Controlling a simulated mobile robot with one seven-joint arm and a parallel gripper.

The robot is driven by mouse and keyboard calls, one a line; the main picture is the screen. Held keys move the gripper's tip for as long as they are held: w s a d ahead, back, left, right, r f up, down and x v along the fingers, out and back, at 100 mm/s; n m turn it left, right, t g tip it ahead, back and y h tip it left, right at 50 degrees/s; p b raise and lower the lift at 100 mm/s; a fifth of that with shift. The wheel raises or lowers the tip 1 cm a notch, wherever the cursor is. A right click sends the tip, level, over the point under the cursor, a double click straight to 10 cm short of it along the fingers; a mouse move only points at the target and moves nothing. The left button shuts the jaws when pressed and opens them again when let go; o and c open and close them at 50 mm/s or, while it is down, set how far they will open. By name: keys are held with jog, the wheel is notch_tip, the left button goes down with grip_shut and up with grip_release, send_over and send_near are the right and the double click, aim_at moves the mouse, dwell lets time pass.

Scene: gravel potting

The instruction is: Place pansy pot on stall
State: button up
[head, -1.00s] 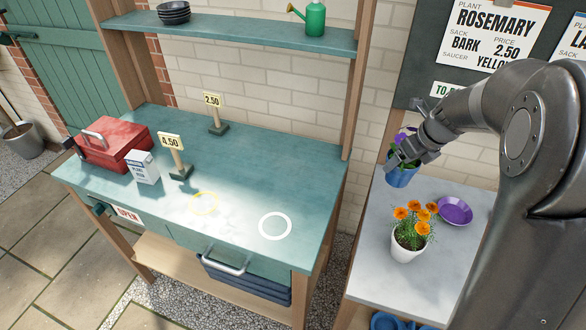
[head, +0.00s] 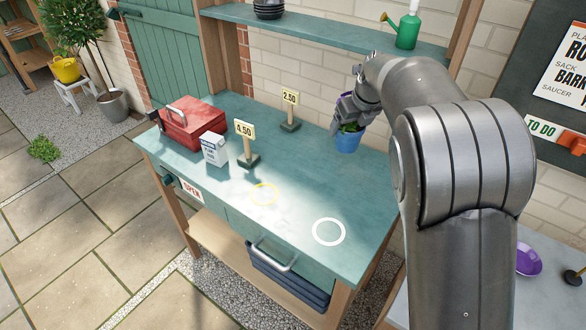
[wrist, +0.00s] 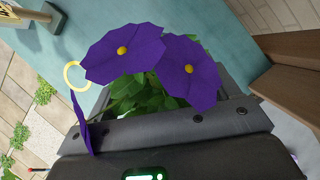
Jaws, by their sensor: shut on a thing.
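The pansy pot (head: 348,142) is blue, with purple flowers; my gripper (head: 352,117) is shut on it. It is over the back right part of the teal stall (head: 300,200); whether it touches the top I cannot tell. In the wrist view the purple pansies (wrist: 125,52) and green leaves fill the space in front of my gripper (wrist: 150,120), and the pot itself is mostly hidden.
A red toolbox (head: 192,125), a white carton (head: 214,150) and price signs reading 4.50 (head: 245,140) and 2.50 (head: 290,105) stand on the stall. A shelf (head: 320,35) above holds dark bowls (head: 269,9) and a green watering can (head: 407,30). The front right of the top is clear.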

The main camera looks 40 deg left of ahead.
jog(key=shift+s+a+f, duration=0.45)
jog(key=shift+a+f, duration=1.35)
jog(key=shift+a, duration=0.1)
jog(key=shift+s+a+f, duration=0.45)
jog(key=shift+a+f, duration=1.3)
jog(key=shift+a, duration=0.2)
jog(key=shift+s+a+f, duration=0.45)
jog(key=shift+a+f, duration=1.35)
jog(key=shift+a, duration=0.1)
jog(key=shift+f, duration=0.15)
jog(key=o, duration=1.2)
jog(key=shift+o, duration=0.2)
jog(key=v, duration=1.2)
